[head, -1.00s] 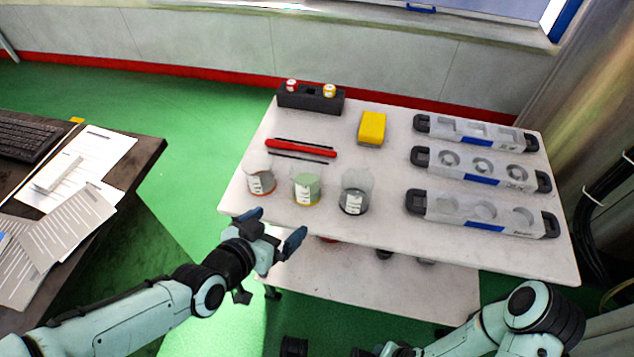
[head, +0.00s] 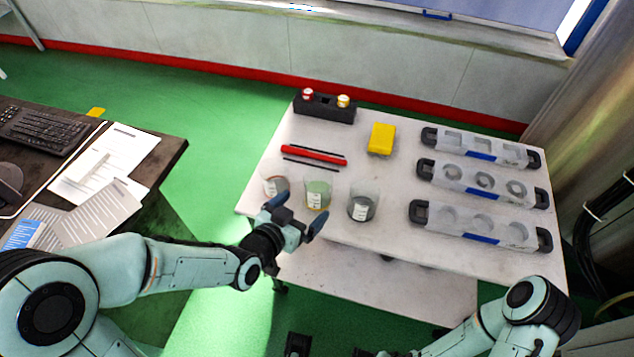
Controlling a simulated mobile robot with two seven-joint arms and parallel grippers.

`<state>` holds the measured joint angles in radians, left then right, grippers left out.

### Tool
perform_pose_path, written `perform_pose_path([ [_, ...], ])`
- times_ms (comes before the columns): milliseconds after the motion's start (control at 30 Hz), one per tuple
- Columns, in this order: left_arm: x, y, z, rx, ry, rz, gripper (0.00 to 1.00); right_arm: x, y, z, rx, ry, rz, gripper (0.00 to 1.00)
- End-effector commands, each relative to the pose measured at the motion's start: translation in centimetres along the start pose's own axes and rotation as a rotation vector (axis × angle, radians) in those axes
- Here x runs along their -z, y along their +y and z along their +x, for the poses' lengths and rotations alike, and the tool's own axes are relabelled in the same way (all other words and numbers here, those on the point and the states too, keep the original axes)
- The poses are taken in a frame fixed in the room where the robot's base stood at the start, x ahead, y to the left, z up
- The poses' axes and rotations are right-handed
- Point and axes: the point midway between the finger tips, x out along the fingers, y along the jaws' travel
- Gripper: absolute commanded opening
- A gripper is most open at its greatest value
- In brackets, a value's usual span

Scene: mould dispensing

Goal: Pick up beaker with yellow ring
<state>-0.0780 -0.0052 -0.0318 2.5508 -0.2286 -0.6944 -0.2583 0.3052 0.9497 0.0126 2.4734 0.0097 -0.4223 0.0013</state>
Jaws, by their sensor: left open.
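Three glass beakers stand in a row near the table's front left. The beaker with the yellow ring (head: 317,196) is the middle one, with pale green contents and a yellow band at its base. To its left is a beaker with a reddish ring (head: 276,186), partly behind my left gripper. To its right is a beaker with a dark ring (head: 363,206). My left gripper (head: 297,213) is open and empty, just in front of the left and middle beakers, with its fingers pointing towards them.
The white table (head: 390,239) also bears three grey mould trays, the nearest (head: 473,224) at right. A yellow block (head: 381,139), a red tool (head: 314,154) and a black rack (head: 324,108) with two capped bottles lie behind the beakers. A dark desk (head: 160,165) stands at left.

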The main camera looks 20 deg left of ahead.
Motion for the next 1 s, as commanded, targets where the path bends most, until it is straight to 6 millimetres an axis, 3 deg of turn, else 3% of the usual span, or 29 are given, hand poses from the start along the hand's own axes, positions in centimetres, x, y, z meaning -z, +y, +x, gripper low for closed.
perform_pose_path([
  [67,0.1,0.1,0.2,-0.003,-0.006,-0.001,1.0,-1.4,-0.5,-1.4,0.0,-0.036,-0.003,0.43],
  [200,0.0,0.1,1.9,-0.002,-0.003,-0.001,1.0,-1.5,-0.4,-1.7,-0.004,-0.044,-0.001,0.43],
  [467,-0.2,0.0,3.2,-0.001,-0.002,-0.001,1.0,-1.8,-0.4,-2.0,-0.006,-0.052,0.0,0.43],
  [800,-0.2,-0.2,7.6,-0.002,-0.001,0.0,1.0,-1.9,-0.5,-2.4,-0.007,-0.058,0.001,0.43],
  [1000,-0.2,-0.2,8.1,-0.002,0.0,0.0,1.0,-1.9,-0.4,-2.4,-0.008,-0.058,0.001,0.43],
])
